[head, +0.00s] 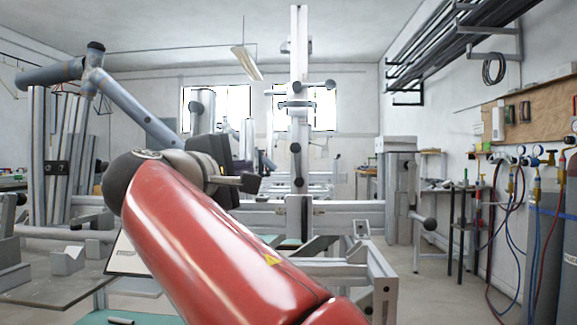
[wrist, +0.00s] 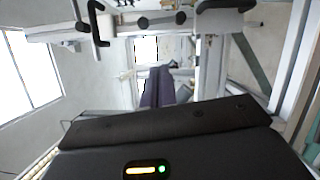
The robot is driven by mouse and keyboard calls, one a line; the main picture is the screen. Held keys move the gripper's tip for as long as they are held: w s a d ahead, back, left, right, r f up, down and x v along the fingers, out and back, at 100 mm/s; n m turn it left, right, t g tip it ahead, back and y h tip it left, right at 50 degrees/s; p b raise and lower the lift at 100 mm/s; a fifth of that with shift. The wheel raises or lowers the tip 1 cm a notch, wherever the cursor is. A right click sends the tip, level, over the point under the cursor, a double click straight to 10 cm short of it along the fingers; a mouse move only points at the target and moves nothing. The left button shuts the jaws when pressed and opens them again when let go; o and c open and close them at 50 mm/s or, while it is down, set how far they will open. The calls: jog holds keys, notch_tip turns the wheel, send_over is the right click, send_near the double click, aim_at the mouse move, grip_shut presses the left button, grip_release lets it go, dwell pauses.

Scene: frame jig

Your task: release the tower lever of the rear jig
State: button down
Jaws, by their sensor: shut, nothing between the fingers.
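The rear jig's tower (head: 299,120) is a tall pale metal post near the middle of the head view. Several dark round knobs sit on it, including one at its right side (head: 330,84) and one lower on its front (head: 295,148). I cannot tell which is the tower lever. My gripper (wrist: 158,72) is shut and empty, its dark fingers together in the wrist view. In the head view its dark body stands left of the tower, at the end of my red arm. A black handle (wrist: 97,24) shows at the wrist view's upper left, apart from my fingers.
Horizontal metal rails (head: 345,207) cross in front of the tower's foot. Gas hoses and cylinders (head: 548,235) line the right wall. Some floor shows clear at the right.

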jog(key=p, duration=0.2)
send_near(296, 158)
jog(key=w+a, duration=0.2)
jog(key=w, duration=0.4)
jog(key=shift+w+d, duration=0.2)
jog(key=shift+d, duration=0.65)
jog(key=shift+w+d, duration=0.15)
jog(key=shift+d, duration=0.65)
jog(key=shift+f, duration=0.1)
jog(key=shift+w+d+r+m+p, duration=0.1)
jog(key=shift+d+r+m+p, duration=0.25)
jog(key=shift+d+m, duration=0.15)
jog(key=shift+d, duration=0.15)
jog(key=shift+f, duration=0.1)
